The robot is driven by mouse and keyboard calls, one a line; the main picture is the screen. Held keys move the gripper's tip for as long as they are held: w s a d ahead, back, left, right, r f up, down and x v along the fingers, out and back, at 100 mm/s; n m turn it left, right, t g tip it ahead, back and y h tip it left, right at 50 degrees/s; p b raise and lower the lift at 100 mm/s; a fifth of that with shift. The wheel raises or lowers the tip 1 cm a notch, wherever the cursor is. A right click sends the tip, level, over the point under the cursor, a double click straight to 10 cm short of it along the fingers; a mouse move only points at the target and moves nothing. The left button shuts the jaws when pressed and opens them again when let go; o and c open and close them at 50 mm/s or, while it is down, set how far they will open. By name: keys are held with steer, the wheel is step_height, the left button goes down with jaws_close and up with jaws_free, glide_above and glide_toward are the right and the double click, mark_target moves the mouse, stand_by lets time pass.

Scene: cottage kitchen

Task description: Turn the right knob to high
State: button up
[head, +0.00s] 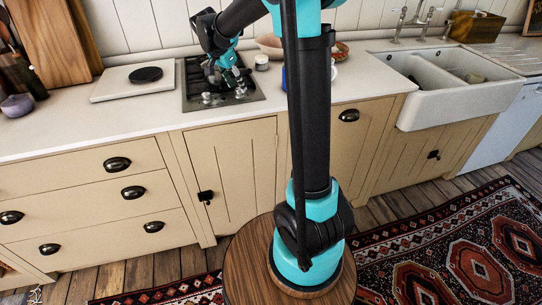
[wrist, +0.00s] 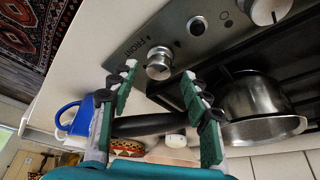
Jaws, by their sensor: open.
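The cooktop (head: 192,82) is set into the counter and has two metal knobs on its front strip. The right knob (head: 240,92) also shows in the wrist view (wrist: 158,62), beside printed lettering; its setting cannot be read. The left knob (head: 207,97) appears at the top right of the wrist view (wrist: 268,10). My gripper (wrist: 158,74) is open, with its green fingertips to either side of the right knob in the picture. No contact with the knob is visible. In the head view my gripper (head: 236,80) is just above the right knob.
A steel pan (wrist: 258,105) sits on the cooktop, its black handle (wrist: 150,125) crossing the picture between my fingers. A blue mug (wrist: 72,118) and a patterned bowl (wrist: 127,148) are nearby. A white board (head: 115,86) lies left of the cooktop.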

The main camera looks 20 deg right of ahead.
steer(key=v, duration=1.6)
steer(key=s+d+f+n+y, duration=0.1)
steer(key=s+d+f+n, duration=0.2)
steer(key=s+f, duration=0.5)
steer(key=s+d+f+n+t+y, duration=0.1)
steer(key=s+d+f+n, duration=0.2)
steer(key=s+f, duration=0.5)
steer(key=s+d+f+n+y, duration=0.1)
steer(key=s+d+f+n, duration=0.3)
steer(key=s+f, duration=0.4)
steer(key=shift+s+f, duration=0.35)
steer(key=shift+f, duration=1.35)
steer(key=shift+d, duration=0.1)
steer(key=s+f, duration=0.2)
steer(key=shift+s+d+n+t+y, duration=0.1)
steer(key=shift+s+n+t+y, duration=0.2)
steer(key=shift+s+n, duration=0.1)
